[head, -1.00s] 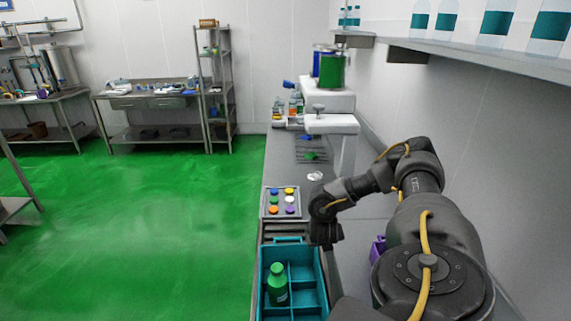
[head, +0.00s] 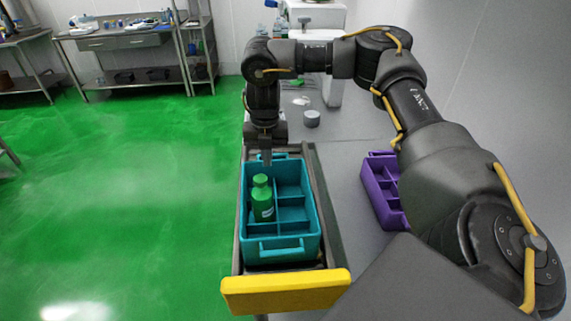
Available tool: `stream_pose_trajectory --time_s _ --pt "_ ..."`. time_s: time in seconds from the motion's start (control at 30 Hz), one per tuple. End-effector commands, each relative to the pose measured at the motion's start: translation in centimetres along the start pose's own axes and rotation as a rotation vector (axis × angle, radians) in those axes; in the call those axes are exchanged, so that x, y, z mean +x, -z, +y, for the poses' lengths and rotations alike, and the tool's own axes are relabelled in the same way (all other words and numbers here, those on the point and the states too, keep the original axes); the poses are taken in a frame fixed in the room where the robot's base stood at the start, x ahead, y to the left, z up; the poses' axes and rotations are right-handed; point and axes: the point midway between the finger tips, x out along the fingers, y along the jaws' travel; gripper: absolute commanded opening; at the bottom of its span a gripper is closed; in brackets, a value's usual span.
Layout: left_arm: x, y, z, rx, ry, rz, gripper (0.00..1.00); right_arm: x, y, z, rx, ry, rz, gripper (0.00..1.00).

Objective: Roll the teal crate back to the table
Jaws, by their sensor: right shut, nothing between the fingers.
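The teal crate (head: 283,253) is a divided box with end handles. It sits on a narrow roller track (head: 325,215) at the left edge of the grey counter. A green bottle (head: 262,200) stands in one of its left compartments; the other visible compartments look empty. My right gripper (head: 267,158) points down at the crate's far end, by the far handle. Its fingers are shut with nothing between them. I cannot tell whether they touch the crate. My left gripper is out of view.
A yellow bar (head: 286,290) crosses the track's near end, just in front of the crate. A purple divided crate (head: 380,190) stands on the counter to the right, partly behind my arm. A small grey cylinder (head: 312,118) stands beyond the track. Green floor lies open at left.

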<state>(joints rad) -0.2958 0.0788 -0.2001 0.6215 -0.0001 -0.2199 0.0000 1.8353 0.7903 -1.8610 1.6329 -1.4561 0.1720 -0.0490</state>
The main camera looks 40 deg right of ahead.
Motion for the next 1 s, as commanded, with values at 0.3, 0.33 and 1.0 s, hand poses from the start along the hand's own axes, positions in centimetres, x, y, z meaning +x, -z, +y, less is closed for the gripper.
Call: stream_pose_trajectory --time_s 0.3,0.33,1.0 --pt "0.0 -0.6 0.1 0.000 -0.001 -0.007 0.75 1.3 0.2 -0.1 0.001 0.005 0.011 0.00" --pt "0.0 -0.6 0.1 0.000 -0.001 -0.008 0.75 1.7 0.2 -0.1 0.001 0.005 0.011 0.00" --pt "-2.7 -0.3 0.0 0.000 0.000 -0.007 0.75 9.8 -2.9 -0.2 0.005 0.005 0.007 0.00"
